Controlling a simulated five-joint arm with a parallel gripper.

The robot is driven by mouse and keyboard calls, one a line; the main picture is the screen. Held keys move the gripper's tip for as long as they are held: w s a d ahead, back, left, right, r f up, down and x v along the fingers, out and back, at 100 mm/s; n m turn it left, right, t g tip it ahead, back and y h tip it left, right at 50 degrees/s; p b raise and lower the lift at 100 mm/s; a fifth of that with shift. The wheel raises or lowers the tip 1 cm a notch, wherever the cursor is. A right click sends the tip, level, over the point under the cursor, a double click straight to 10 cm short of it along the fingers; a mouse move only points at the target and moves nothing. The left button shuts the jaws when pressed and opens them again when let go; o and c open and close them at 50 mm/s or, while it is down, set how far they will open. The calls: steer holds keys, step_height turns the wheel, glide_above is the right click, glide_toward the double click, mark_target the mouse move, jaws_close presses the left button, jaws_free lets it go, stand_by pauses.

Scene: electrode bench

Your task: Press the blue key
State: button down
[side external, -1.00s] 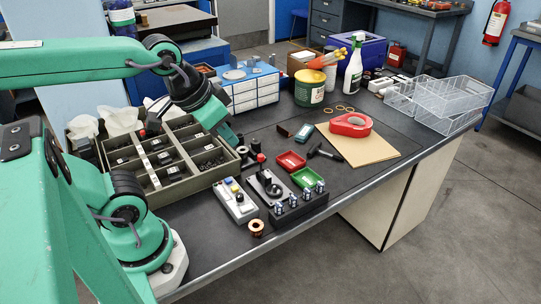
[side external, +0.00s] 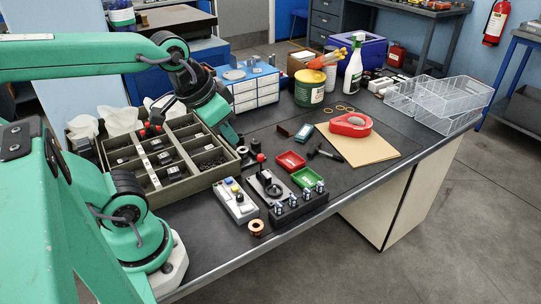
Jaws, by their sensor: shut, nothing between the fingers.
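A light grey key box (side external: 237,208) lies on the dark bench mat in the middle front. It carries small coloured keys near its far end. The blue key (side external: 229,181) is tiny here, beside a yellow key (side external: 235,188). My gripper (side external: 238,143) points down at a slant, beyond the key box and near the right end of the sorting tray. It is shut and holds nothing. It is apart from the blue key, farther back on the bench. Its fingertips are small and partly lost against the dark bench.
The compartmented sorting tray (side external: 146,201) is left of the key box. A joystick unit (side external: 266,187) and a black block with several silver knobs (side external: 300,209) stand right of it. A copper coil (side external: 256,228) lies in front. Red (side external: 291,161) and green (side external: 307,178) dishes lie farther right.

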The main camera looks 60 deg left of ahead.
steer(key=g, duration=0.5)
glide_above(228, 180)
step_height(228, 180, down, 6)
steer(key=shift+w+a+f, duration=0.1)
steer(key=shift+f, duration=0.05)
steer(key=shift+f, duration=7)
steer(key=shift+f, duration=1)
steer(key=shift+r, duration=0.1)
